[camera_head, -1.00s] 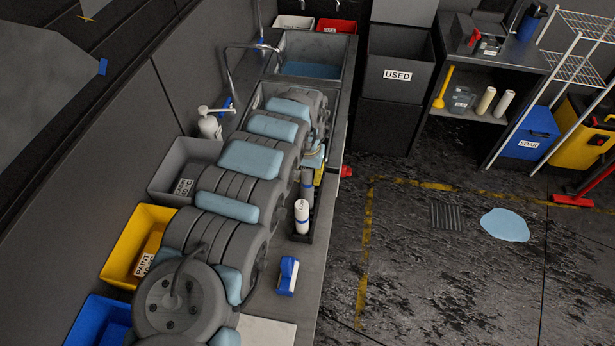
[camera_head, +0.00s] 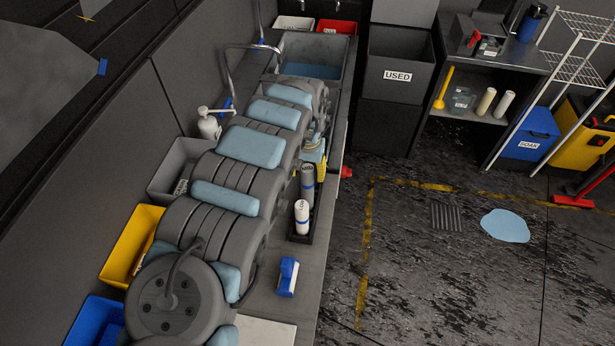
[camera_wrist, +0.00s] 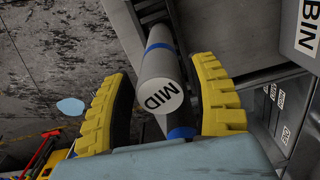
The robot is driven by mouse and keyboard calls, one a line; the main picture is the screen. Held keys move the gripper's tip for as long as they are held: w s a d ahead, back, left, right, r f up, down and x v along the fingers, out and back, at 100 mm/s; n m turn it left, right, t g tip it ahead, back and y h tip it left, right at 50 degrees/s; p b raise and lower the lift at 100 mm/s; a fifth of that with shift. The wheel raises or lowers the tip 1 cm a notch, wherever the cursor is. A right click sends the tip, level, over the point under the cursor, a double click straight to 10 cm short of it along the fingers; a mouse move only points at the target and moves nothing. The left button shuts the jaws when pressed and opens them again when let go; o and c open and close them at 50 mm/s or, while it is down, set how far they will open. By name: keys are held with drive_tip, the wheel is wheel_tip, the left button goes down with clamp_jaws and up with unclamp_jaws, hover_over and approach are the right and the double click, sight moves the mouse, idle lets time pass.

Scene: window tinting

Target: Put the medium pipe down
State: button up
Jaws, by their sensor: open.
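The medium pipe (camera_wrist: 160,72) is grey with a blue band, and its end cap reads "MID". In the wrist view it lies between the yellow fingers of my gripper (camera_wrist: 164,72), which is open with visible gaps on both sides. In the head view the grey pipe (camera_head: 307,184) stands upright in the black rack (camera_head: 300,239) on the counter. My gripper (camera_head: 318,160) is just behind and above it, partly hidden by my arm.
A blue and white tool (camera_head: 287,277) lies on the counter in front of the rack. The sink (camera_head: 312,50) is at the counter's far end. A yellow bin (camera_head: 131,245) and a grey bin (camera_head: 178,170) sit along the wall. The floor at right is mostly open.

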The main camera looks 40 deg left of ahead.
drive_tip(key=r, duration=0.8)
drive_tip(key=shift+w+a+r, duration=0.1)
drive_tip(key=shift+w+r, duration=0.1)
drive_tip(key=shift+r, duration=0.1)
drive_tip(key=shift+r+p, duration=0.35)
drive_tip(key=shift+r, duration=0.1)
